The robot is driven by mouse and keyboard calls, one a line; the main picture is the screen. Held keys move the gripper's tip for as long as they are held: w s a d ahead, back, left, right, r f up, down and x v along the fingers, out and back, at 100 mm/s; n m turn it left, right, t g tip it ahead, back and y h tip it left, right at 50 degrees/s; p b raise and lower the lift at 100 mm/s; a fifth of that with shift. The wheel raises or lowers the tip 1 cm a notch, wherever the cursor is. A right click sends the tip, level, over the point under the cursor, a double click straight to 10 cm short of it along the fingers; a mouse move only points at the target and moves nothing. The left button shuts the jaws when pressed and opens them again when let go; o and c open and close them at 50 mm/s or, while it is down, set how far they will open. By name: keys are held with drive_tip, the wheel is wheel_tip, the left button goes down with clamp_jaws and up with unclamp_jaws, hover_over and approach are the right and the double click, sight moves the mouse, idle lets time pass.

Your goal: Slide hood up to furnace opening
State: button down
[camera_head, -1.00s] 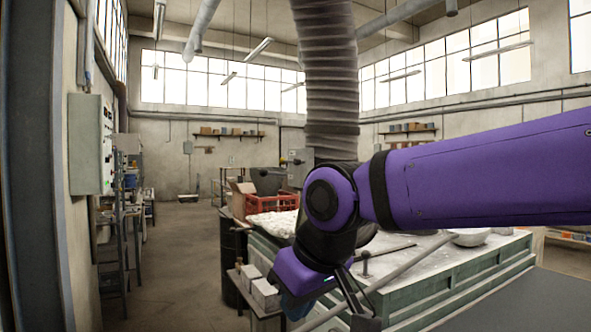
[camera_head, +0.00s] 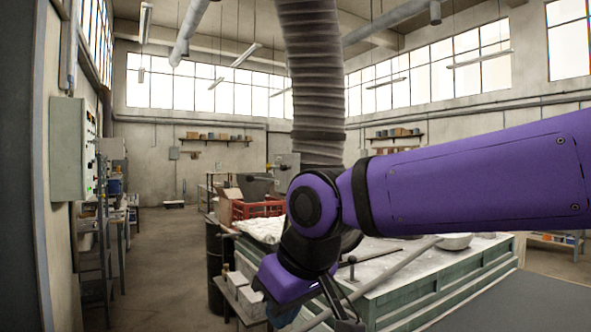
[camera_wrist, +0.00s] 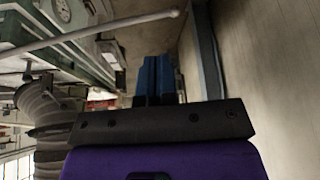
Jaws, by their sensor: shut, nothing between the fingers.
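The hood's grey ribbed duct (camera_head: 313,75) hangs from above in the middle of the head view. Its lower end goes behind my arm, so most of the hood itself is hidden there. In the head view, my gripper hangs low in front of the bench, mostly hidden by my purple wrist. It is apart from the duct. I cannot pick out the furnace opening in either view.
A green bench with a pale top (camera_head: 440,278) stands at the right, with a bowl (camera_head: 455,241) on it. A long grey rod (camera_head: 385,280) slants in front. The floor at left is clear (camera_head: 165,265).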

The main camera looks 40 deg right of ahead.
drive_tip(key=c, duration=1.4)
unclamp_jaws()
drive_tip(key=shift+w+r, duration=0.1)
drive_tip(key=shift+w, duration=0.05)
drive_tip(key=shift+o, duration=1.3)
drive_tip(key=w+d+r+m+g+h, duration=0.1)
drive_tip(key=w+d+r, duration=0.2)
drive_tip(key=w+d, duration=0.3)
drive_tip(key=w, duration=0.3)
drive_tip(key=shift+w+d+r+h, duration=0.15)
drive_tip(key=shift+w+h, duration=0.05)
drive_tip(key=shift+h, duration=0.1)
drive_tip(key=w+d+f+m+g+h, duration=0.1)
drive_tip(key=w+d+f+g+h, duration=0.3)
drive_tip(key=w+d, duration=0.8)
drive_tip(key=w+d+f+g+h, duration=0.15)
drive_tip(key=w+d+h, duration=0.35)
drive_tip(key=w+d, duration=0.6)
drive_tip(key=w+d+f+m+g+h, duration=0.1)
drive_tip(key=w+d+f+g+h, duration=0.3)
drive_tip(key=w+d, duration=0.8)
drive_tip(key=shift+t+h, duration=0.3)
drive_tip(key=shift+t, duration=0.45)
drive_tip(key=d, duration=0.2)
drive_tip(key=d+f, duration=0.1)
drive_tip(key=d, duration=0.3)
drive_tip(key=shift+w+d+f, duration=0.3)
drive_tip(key=shift+w+f, duration=0.05)
drive_tip(key=shift+f, duration=0.05)
drive_tip(key=shift+c, duration=0.2)
